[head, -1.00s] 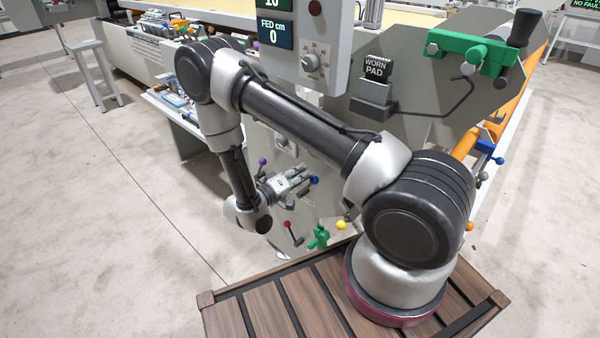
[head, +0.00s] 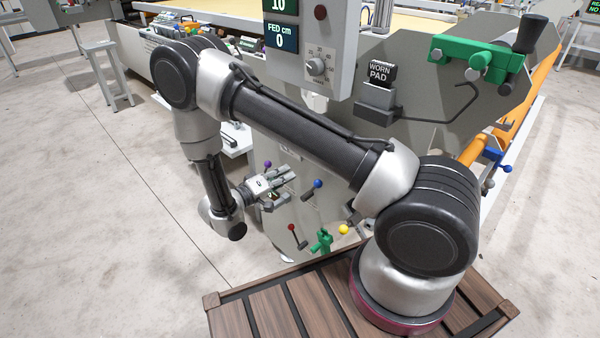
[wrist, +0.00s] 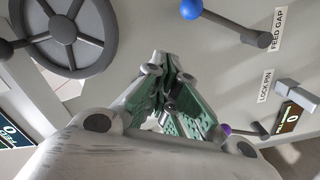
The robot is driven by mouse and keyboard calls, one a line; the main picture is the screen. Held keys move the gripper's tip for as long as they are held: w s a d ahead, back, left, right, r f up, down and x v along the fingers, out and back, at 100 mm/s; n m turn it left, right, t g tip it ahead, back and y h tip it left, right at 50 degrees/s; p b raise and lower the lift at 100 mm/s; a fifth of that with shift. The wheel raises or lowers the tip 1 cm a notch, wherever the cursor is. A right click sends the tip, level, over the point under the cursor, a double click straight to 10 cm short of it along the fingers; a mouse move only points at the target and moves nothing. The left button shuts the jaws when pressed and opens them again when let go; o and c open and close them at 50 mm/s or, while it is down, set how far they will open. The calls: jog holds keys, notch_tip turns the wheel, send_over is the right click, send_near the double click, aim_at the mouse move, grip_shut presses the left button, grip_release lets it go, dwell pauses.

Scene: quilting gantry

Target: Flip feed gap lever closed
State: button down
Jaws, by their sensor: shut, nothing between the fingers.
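The feed gap lever has a blue ball knob (head: 318,184) and a short dark arm on the grey machine side panel. In the wrist view its blue knob (wrist: 191,8) is at the top, with the arm running down right to a pivot beside the "FEED GAP" label (wrist: 278,30). My gripper (head: 294,174) is shut and empty, just left of the blue knob and apart from it. In the wrist view its fingers (wrist: 164,62) are together, below and left of the lever.
A purple-knobbed lever (head: 268,164) lies by the gripper, with a "LOCK PIN" label (wrist: 265,87) near it. Red (head: 291,228), yellow (head: 343,229) and green (head: 322,241) controls sit lower on the panel. A handwheel (wrist: 63,30) shows at upper left in the wrist view.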

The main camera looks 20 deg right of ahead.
jog(key=shift+v, duration=2.3)
jog(key=s+d+f+n+g, duration=0.1)
jog(key=s+d+n+g, duration=0.3)
jog(key=s+n, duration=0.25)
jog(key=s+d+r+m+t+y, duration=0.1)
jog(key=s+d+r+y, duration=0.3)
jog(key=r, duration=0.7)
jog(key=s+d+r+m+y, duration=0.2)
jog(key=s+r+y, duration=0.5)
jog(key=r, duration=0.5)
jog(key=s+d+r+m+t+y, duration=0.1)
jog(key=s+d+r+y, duration=0.4)
jog(key=r, duration=0.6)
jog(key=shift+s+d+r+m+t+y, duration=0.2)
jog(key=shift+s+d+m+t+y, duration=0.15)
jog(key=shift+s, duration=0.9)
